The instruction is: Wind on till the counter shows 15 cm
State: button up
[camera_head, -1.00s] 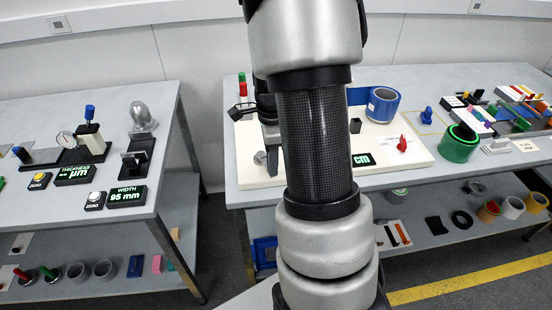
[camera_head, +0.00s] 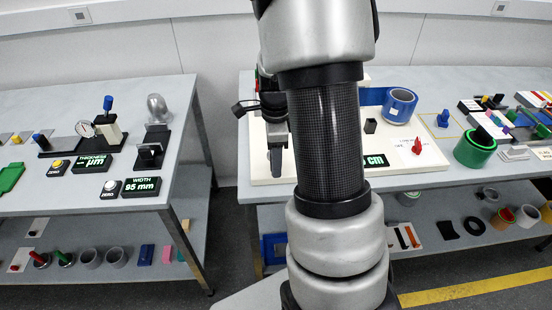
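The length counter (camera_head: 376,160) stands on the front of a cream board (camera_head: 432,166) on the right bench. Its "cm" shows, but my arm hides the number. A blue roll (camera_head: 400,106) with a blue strip (camera_head: 371,96) running left from it stands at the back of the board. A red pointed piece (camera_head: 417,146) and a small dark block (camera_head: 371,126) are also on the board. My gripper (camera_head: 277,165) is over the left part of the board, seen from the side. Its fingertips overlap, so its opening and any hold are unclear. The winding part is hidden.
The left bench holds a thickness gauge (camera_head: 107,130) and a width display (camera_head: 141,187) reading 95 mm. A green roll (camera_head: 475,147) and a blue knobbed piece (camera_head: 443,119) stand right of the board. A floor gap separates the benches.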

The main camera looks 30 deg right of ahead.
jog(key=shift+s, duration=0.1)
dwell(0.4)
notch_tip(320, 180, up, 8)
jog(key=p, duration=0.6)
jog(key=shift+p, duration=0.3)
jog(key=shift+f, duration=0.1)
